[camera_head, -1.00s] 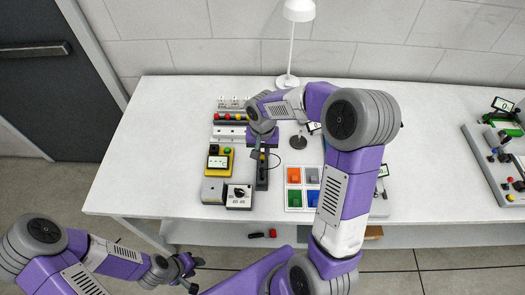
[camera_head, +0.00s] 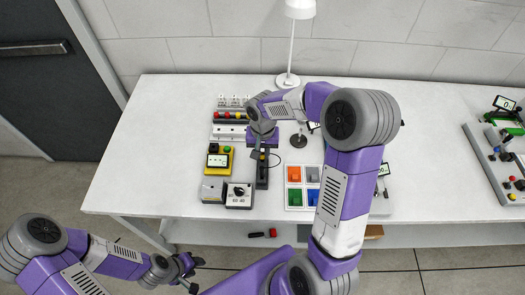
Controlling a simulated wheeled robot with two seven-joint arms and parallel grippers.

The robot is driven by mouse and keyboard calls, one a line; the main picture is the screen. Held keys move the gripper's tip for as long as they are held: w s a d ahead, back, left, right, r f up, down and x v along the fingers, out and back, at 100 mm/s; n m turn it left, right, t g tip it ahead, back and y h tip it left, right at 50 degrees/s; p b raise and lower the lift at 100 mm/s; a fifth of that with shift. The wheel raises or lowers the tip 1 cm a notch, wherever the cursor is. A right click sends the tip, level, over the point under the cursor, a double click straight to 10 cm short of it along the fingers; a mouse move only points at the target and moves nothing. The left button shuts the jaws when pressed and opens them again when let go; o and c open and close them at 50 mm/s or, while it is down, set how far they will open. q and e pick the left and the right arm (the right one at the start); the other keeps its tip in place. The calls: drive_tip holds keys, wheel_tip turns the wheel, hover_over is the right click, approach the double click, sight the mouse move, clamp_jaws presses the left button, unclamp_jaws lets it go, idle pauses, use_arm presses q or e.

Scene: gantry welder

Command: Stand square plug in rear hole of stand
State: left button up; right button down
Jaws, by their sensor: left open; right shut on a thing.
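A narrow black stand (camera_head: 262,179) lies lengthwise on the white table, left of the coloured squares. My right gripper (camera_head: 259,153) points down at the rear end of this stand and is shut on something. The held thing, likely the square plug, is hidden by the gripper and too small to make out. The rear hole is hidden too, so I cannot tell whether the plug is in it or above it. My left gripper (camera_head: 191,273) is open and empty, low in front of the table's front edge.
A tray of coloured squares (camera_head: 303,187) lies right. A white lamp (camera_head: 288,80) stands behind. The table's left part is clear.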

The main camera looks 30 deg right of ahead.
drive_tip(key=shift+f+b, duration=0.55)
drive_tip(key=shift+f, duration=0.25)
idle(0.7)
drive_tip(key=c, duration=1)
unclamp_jaws()
drive_tip(key=shift+r, duration=0.1)
wheel_tip(320, 180, up, 7)
drive_tip(key=shift+r+p, duration=0.2)
drive_tip(key=shift+p, duration=0.75)
